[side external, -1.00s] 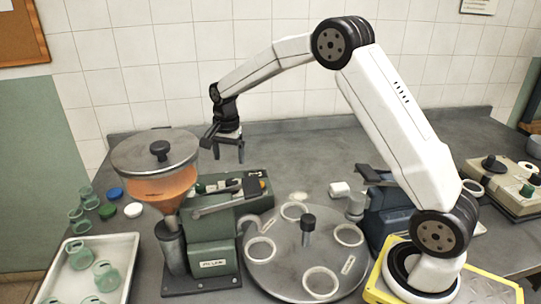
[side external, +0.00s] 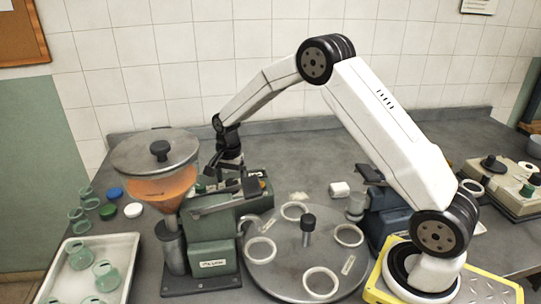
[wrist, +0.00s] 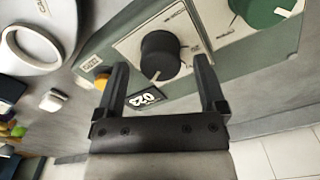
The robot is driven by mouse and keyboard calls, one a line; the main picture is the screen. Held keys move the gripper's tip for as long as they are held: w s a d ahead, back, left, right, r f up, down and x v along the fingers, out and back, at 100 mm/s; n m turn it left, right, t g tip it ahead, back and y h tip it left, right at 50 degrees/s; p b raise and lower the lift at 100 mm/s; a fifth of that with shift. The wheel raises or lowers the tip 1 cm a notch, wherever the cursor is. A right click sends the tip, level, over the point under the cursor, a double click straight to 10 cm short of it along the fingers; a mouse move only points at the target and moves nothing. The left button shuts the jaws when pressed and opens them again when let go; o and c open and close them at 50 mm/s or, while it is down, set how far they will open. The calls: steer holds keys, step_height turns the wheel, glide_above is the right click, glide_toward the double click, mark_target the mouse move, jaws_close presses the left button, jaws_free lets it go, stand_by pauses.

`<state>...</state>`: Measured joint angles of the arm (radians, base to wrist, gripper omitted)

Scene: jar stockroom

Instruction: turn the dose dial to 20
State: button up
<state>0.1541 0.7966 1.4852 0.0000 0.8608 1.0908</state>
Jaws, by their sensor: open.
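The black dose dial (wrist: 160,55) sits on a pale plate with printed marks, on the green control box (side external: 256,203). A white pointer mark shows on the dial's lower edge in the wrist view. A small dark display (wrist: 146,97) with white digits lies beside the dial; I cannot read its number surely. My gripper (wrist: 160,70) is open, with one finger on each side of the dial and a visible gap to both. In the side external view my gripper (side external: 230,168) is low over the box, and the dial is hidden there.
A larger green knob (wrist: 262,10) and an orange button (wrist: 101,81) flank the dial. A hopper (side external: 157,172) of orange contents stands left. A turntable (side external: 278,272) with white rings is in front, and a tray (side external: 128,262) with green jars is at the left.

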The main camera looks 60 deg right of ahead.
steer(key=shift+f, duration=0.9)
jaws_close()
